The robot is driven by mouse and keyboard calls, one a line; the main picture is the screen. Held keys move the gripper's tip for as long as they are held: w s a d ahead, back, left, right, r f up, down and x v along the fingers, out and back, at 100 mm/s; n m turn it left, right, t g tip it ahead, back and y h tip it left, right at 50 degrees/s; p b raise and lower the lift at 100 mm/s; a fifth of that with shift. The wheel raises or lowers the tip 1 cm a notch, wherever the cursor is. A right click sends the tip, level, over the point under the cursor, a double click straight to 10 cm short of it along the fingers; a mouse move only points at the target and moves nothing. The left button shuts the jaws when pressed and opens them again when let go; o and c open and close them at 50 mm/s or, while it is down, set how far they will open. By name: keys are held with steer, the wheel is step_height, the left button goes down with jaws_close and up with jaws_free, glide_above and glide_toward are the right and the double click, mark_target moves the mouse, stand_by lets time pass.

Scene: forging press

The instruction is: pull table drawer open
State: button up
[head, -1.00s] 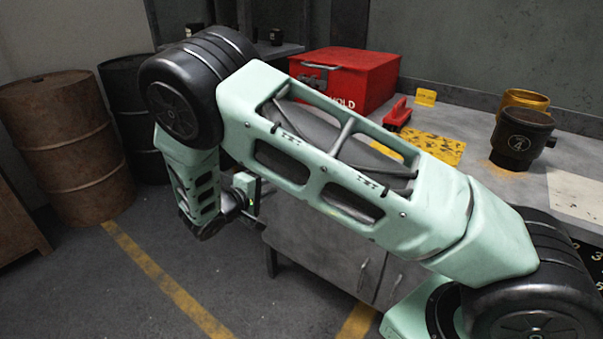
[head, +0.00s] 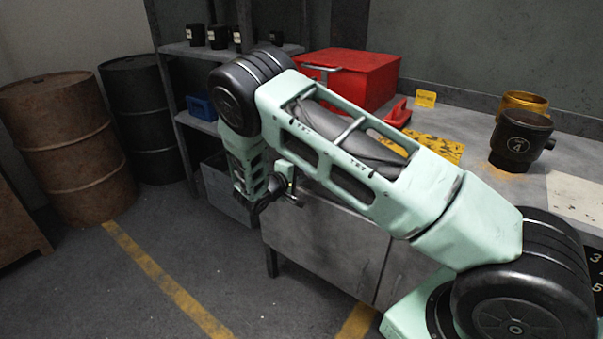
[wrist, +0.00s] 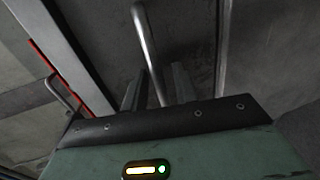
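The grey metal table (head: 325,240) stands behind and below my arm in the head view. My arm hides the upper front of the table, so the drawer's face is mostly covered there. My gripper (head: 290,198) is near the table's upper left front. In the wrist view a round metal bar handle (wrist: 148,45) runs down between the two fingers of my gripper (wrist: 157,88). The fingers stand apart with the bar between them, and slim gaps show beside it. The bar's lower end is hidden behind the gripper body. A dark panel (wrist: 190,40) lies behind the bar.
A second bent handle (wrist: 62,95) shows at left in the wrist view. On the table are a red box (head: 365,75), a yellow plate (head: 440,150) and a dark cup (head: 520,140). A shelf (head: 195,122), rusty barrel (head: 65,150) and black barrel (head: 140,110) stand left. Floor in front is clear.

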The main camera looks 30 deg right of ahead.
steer(key=shift+c, duration=0.3)
jaws_close()
steer(key=shift+a, duration=0.1)
steer(key=f+b+v, duration=0.1)
steer(key=f+v, duration=0.2)
steer(key=v, duration=1.1)
steer(key=a+f+b+v, duration=0.1)
steer(key=f+b+v, duration=0.1)
steer(key=v, duration=1.2)
steer(key=shift+s+a+f, duration=0.15)
steer(key=shift+s+f, duration=0.1)
steer(key=shift+f, duration=0.25)
steer(key=shift+o, duration=0.3)
jaws_free()
